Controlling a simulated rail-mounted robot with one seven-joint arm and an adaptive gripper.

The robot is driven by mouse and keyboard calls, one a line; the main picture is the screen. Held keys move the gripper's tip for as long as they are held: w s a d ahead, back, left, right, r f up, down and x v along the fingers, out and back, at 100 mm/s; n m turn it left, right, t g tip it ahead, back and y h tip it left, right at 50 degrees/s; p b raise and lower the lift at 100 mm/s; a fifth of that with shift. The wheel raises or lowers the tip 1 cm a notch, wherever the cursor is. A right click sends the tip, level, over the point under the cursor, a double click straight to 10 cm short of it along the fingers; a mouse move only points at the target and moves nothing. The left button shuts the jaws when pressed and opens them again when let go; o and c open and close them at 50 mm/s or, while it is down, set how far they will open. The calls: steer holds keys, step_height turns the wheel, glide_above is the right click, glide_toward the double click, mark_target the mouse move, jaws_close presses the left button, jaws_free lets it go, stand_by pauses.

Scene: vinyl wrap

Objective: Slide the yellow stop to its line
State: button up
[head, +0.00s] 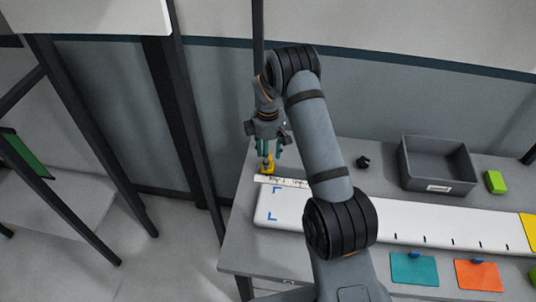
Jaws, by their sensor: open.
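A small yellow piece (268,166), which looks like the yellow stop, is at the far left of the table beside a white marked strip (283,181). My gripper (268,154) points down right over the yellow piece with its fingers open. The fingers partly cover the piece, and I cannot tell whether they touch it. Short dark tick marks (452,241) show along the front edge of a long white board (420,222). My arm hides the board's middle. I cannot tell which line belongs to the stop.
Blue corner marks (273,216) are on the board's left end and a yellow area (529,228) on its right. Behind it are a grey bin (437,164), a green block (495,182) and a small black object (363,162). Teal (414,270) and orange (478,275) cards lie in front.

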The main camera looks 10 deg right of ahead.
steer(key=shift+f, duration=0.55)
steer(key=c, duration=1.1)
jaws_close()
